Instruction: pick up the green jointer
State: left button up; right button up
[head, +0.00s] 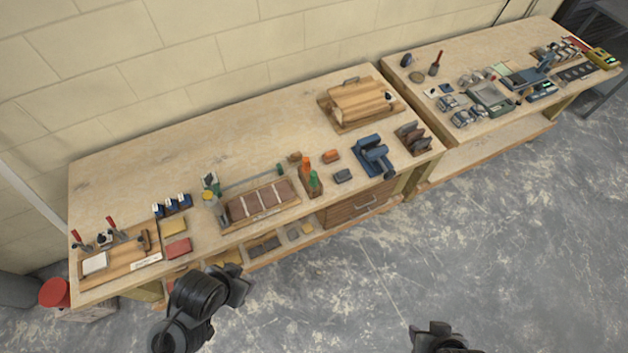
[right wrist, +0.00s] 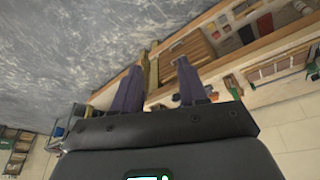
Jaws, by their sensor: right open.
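A green-handled tool (head: 314,180), which looks like the green jointer, stands upright in a small wooden block (head: 312,190) near the front edge of the left bench. An orange-handled tool (head: 306,164) stands beside it. My left gripper (head: 241,285) is in front of the bench, left of the green handle and apart from it; its jaw opening cannot be made out. My right gripper (head: 435,328) is at the bottom of the head view, over the floor, well away from the tool. In the right wrist view the right gripper (right wrist: 159,70) is open and empty.
The bench's back left is clear.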

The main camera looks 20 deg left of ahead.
jog(key=shift+o, duration=0.3)
jog(key=shift+o, duration=1.2)
